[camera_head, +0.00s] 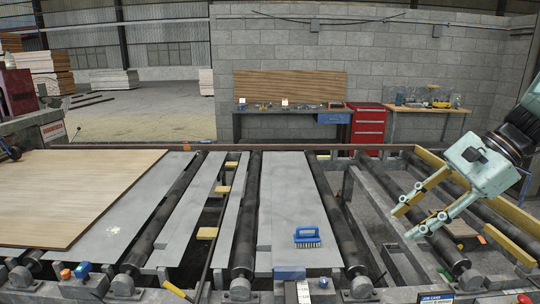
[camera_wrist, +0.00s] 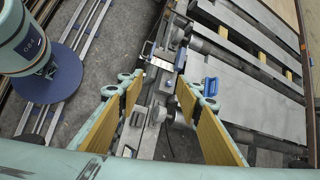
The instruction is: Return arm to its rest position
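My gripper (camera_head: 405,222) is at the right of the head view, a pale green two-finger hand with yellow-brown pads, held above the roller frame. Its fingers are spread apart with nothing between them. The wrist view shows the same open gripper (camera_wrist: 155,100) with both padded fingers apart over the frame's edge rail and grey floor. My arm enters from the right edge of the head view; most of it is out of sight there.
A blue brush (camera_head: 307,237) stands on a grey plate (camera_head: 290,190), left of my gripper. A large veneer sheet (camera_head: 70,195) lies at the left. Dark rollers (camera_head: 335,215) run between the plates. A workbench (camera_head: 280,112) and a red drawer cabinet (camera_head: 369,125) stand at the back wall.

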